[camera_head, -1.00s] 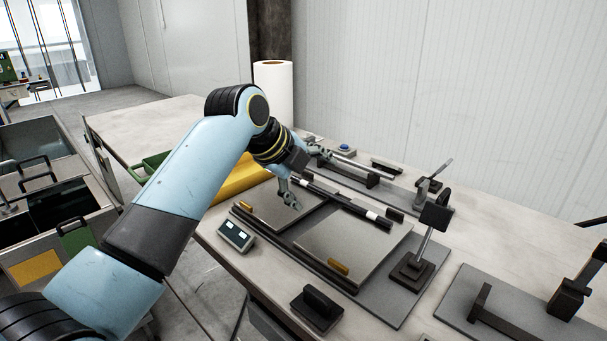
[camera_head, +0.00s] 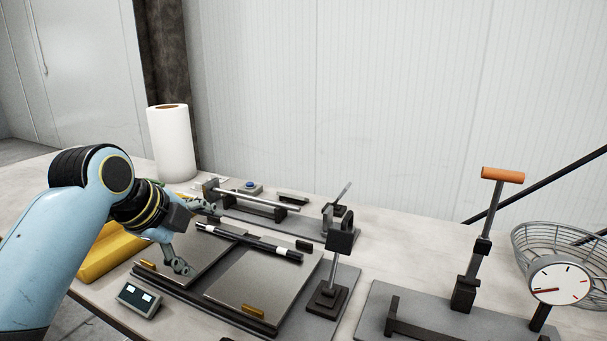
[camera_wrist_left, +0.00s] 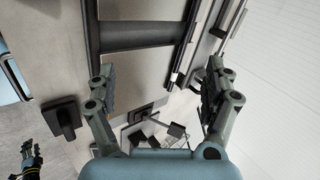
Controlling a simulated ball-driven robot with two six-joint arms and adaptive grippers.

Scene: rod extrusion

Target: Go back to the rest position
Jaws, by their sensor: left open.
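My left gripper (camera_head: 197,238) is open and empty above the station with two flat grey plates (camera_head: 250,285), its fingers spread apart. In the left wrist view the gripper (camera_wrist_left: 158,75) also shows open, with nothing between the fingertips. A black bar with white bands (camera_head: 250,241) lies across the back of the plates, close to the fingers. In the left wrist view, a small dark gripper-like shape at the lower left looks like my right gripper (camera_wrist_left: 31,158); its jaw state is too small to tell. The head view does not show it.
A small display box (camera_head: 139,298) stands at the front. A lever stand (camera_head: 328,297) is right of the plates. A paper roll (camera_head: 171,145) stands behind my left arm. A tall orange-handled press (camera_head: 470,275) and a dial scale with wire basket (camera_head: 558,280) stand at the right.

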